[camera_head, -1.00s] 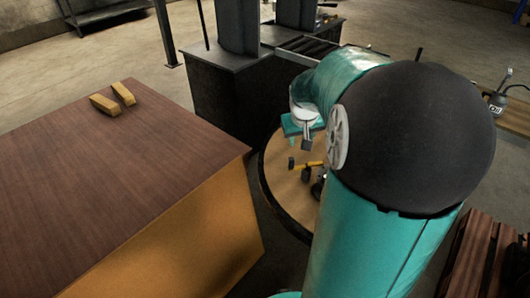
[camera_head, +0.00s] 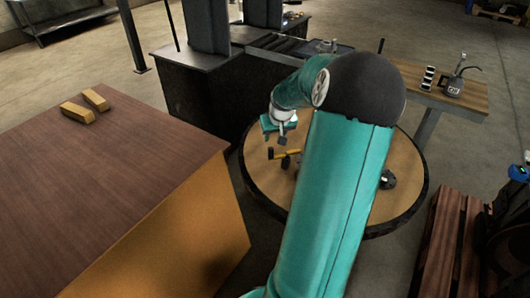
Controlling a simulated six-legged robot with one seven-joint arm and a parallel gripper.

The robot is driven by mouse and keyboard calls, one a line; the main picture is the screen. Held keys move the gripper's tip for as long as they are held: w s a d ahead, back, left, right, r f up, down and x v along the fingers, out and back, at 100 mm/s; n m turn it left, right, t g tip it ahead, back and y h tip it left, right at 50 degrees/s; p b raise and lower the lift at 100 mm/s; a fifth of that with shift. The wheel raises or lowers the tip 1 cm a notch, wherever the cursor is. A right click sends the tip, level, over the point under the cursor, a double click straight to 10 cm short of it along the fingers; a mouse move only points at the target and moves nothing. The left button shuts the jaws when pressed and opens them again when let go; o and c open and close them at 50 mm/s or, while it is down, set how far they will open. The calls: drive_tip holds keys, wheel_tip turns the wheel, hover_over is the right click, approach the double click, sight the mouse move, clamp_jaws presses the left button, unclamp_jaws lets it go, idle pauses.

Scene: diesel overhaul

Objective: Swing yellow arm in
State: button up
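A small yellow arm (camera_head: 287,153) with a dark block at its left end shows over the round wooden table (camera_head: 257,185). My gripper (camera_head: 282,138) hangs just above it, at the end of my teal arm. The gripper's fingers are small and dark here, and I cannot tell whether they are apart or shut. I cannot tell whether it touches the yellow arm. My arm hides the middle of the round table and whatever the yellow arm joins on its right. A dark fitting (camera_head: 387,179) shows on the table right of my arm.
A large brown-topped box (camera_head: 110,170) with two yellow blocks (camera_head: 86,105) stands at left. A dark machine (camera_head: 215,90) stands behind the round table. A wooden bench (camera_head: 440,92) with an oil can (camera_head: 454,86) is at back right. Dark red slats (camera_head: 445,240) are at lower right.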

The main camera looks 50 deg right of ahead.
sight(272, 149)
drive_tip(key=x, duration=1.2)
drive_tip(key=shift+s+d+f, duration=0.15)
drive_tip(key=shift+d+f, duration=0.1)
drive_tip(key=shift+f, duration=0.15)
clamp_jaws()
